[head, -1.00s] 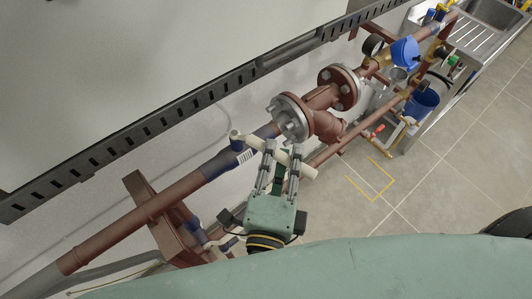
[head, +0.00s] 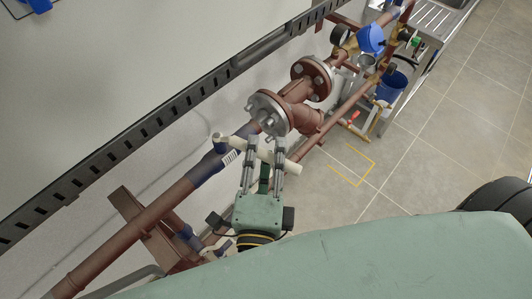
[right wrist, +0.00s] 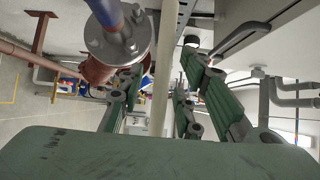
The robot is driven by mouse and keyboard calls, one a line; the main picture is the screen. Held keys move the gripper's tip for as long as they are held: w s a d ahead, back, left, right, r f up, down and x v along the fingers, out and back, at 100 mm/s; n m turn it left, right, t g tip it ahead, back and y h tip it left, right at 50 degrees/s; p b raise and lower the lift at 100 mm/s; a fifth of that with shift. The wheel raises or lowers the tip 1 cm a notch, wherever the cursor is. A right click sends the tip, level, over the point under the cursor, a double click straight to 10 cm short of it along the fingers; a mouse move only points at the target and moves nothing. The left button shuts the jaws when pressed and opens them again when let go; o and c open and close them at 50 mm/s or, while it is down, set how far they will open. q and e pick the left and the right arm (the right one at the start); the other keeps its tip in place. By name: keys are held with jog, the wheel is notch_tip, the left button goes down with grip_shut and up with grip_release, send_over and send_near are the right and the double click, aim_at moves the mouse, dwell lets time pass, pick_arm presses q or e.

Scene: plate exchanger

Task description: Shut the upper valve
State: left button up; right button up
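The upper valve shows in the head view as a pale lever bar (head: 291,166) on a stem beside the upper brown pipe (head: 140,233), just below a flanged fitting. The bar slants from upper left to lower right. My right gripper (head: 265,143) reaches up to it from below, its two fingers apart and crossing the bar. In the right wrist view, a pale bar (right wrist: 164,70) runs between the open fingers (right wrist: 155,88), with a gap on each side. I cannot tell whether a finger touches it. My left gripper is not in view.
The flanged fitting (head: 268,112) sits close above the right gripper's fingertips. A lower brown pipe (head: 330,127) runs alongside. A brown bracket (head: 145,225) stands at lower left. A blue bucket (head: 391,85) and sink (head: 432,20) are at upper right.

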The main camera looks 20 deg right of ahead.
jog(key=v, duration=0.7)
jog(key=shift+s, duration=0.2)
jog(key=shift+a, duration=0.1)
jog(key=shift+c, duration=0.3)
